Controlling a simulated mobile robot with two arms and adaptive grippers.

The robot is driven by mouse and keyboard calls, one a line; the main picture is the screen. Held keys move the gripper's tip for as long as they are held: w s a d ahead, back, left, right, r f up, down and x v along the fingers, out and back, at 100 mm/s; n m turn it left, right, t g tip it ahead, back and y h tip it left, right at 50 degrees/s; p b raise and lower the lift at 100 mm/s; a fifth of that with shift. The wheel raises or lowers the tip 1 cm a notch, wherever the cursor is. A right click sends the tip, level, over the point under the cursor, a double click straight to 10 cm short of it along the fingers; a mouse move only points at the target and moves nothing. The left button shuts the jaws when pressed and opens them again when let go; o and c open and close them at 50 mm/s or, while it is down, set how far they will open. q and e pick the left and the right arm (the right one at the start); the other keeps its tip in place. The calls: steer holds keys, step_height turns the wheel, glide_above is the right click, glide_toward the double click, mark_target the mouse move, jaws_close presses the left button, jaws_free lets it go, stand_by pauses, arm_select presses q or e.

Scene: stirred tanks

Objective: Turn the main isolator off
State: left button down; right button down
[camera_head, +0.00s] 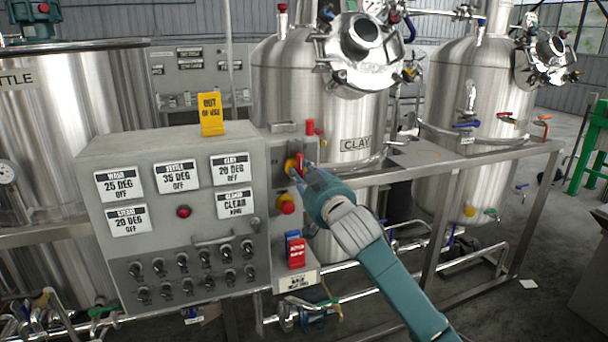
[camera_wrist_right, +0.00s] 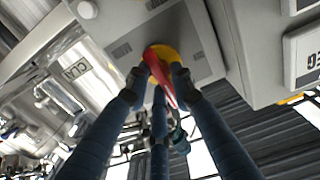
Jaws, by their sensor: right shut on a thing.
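The main isolator is a red handle on a yellow round base (camera_head: 290,166), on the narrow grey panel at the right side of the control box. My right gripper (camera_head: 301,171) is at this handle, coming in from the lower right. In the right wrist view the red handle (camera_wrist_right: 160,72) sits between the blue fingers of the right gripper (camera_wrist_right: 155,80), which are shut on it. The yellow base shows behind the handle. The fingers partly hide the handle in the head view. My left gripper is not in view.
The grey control box (camera_head: 180,260) carries labels, a red lamp (camera_head: 183,212) and several black switches. A red button (camera_head: 287,206) is just below the isolator, and red and blue tags (camera_head: 296,252) hang lower. A metal frame rail (camera_head: 460,160) and steel tanks stand to the right.

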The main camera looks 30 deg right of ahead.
steer(key=n+p, duration=0.2)
steer(key=n, duration=0.1)
steer(key=n+p, duration=0.1)
steer(key=shift+r, duration=0.25)
steer(key=n+p, duration=0.3)
steer(key=n, duration=0.2)
steer(key=n+p, duration=0.2)
steer(key=n, duration=0.2)
steer(key=shift+a+r+n+p, duration=0.1)
steer(key=shift+n+p, duration=0.2)
steer(key=shift+p, duration=0.1)
steer(key=shift+w+a+n+p, duration=0.1)
steer(key=shift+n+p, duration=0.9)
steer(key=shift+n, duration=1.1)
steer(key=c, duration=1.6)
jaws_free()
steer(key=shift+c, duration=0.2)
steer(key=shift+a+f, duration=0.1)
steer(key=shift+f, duration=0.1)
